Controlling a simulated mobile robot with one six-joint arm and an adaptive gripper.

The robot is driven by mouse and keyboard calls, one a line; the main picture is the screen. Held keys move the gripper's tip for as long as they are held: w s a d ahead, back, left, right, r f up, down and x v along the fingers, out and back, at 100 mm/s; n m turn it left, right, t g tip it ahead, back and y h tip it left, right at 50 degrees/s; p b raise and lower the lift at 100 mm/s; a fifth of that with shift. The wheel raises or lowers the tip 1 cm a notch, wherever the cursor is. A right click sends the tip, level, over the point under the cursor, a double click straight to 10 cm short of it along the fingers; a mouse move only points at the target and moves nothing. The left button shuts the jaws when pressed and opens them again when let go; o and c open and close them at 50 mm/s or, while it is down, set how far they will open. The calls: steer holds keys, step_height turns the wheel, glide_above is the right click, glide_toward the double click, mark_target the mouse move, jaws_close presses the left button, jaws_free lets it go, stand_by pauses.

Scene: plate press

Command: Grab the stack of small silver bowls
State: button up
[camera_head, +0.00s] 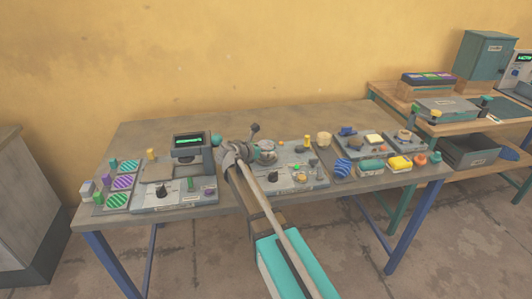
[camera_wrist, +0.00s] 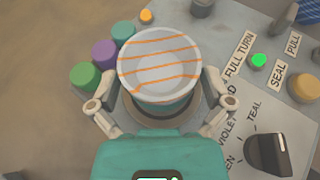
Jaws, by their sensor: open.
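A round grey-white dish with orange stripes (camera_wrist: 160,62) sits between the fingers of my gripper (camera_wrist: 160,84) in the wrist view. A teal body shows under its rim, on a round brown-grey base. I cannot tell if it is one bowl or a stack. My gripper is open, with one finger on each side of the dish; contact is not clear. In the head view my gripper (camera_head: 238,155) is over the middle of the table, beside a grey round piece (camera_head: 267,154) with a teal part. No other stack of small silver bowls is recognisable.
A panel with a black dial (camera_wrist: 268,155) and a green light (camera_wrist: 259,60) lies right of the dish. Green (camera_wrist: 85,75), purple and teal knobs stand close left. A display unit (camera_head: 190,150) stands left on the table (camera_head: 300,112); coloured blocks crowd the right.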

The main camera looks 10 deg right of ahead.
steer(key=shift+w+d, duration=0.15)
steer(key=shift+d, duration=0.05)
stand_by(0.3)
steer(key=c, duration=1)
steer(key=shift+r+p, duration=0.25)
steer(key=shift+p, duration=0.05)
steer(key=s+a, duration=0.3)
steer(key=a, duration=0.2)
steer(key=s+a, duration=0.7)
steer(key=a, duration=0.2)
steer(key=shift+s+a, duration=0.3)
steer(key=shift+s, duration=0.05)
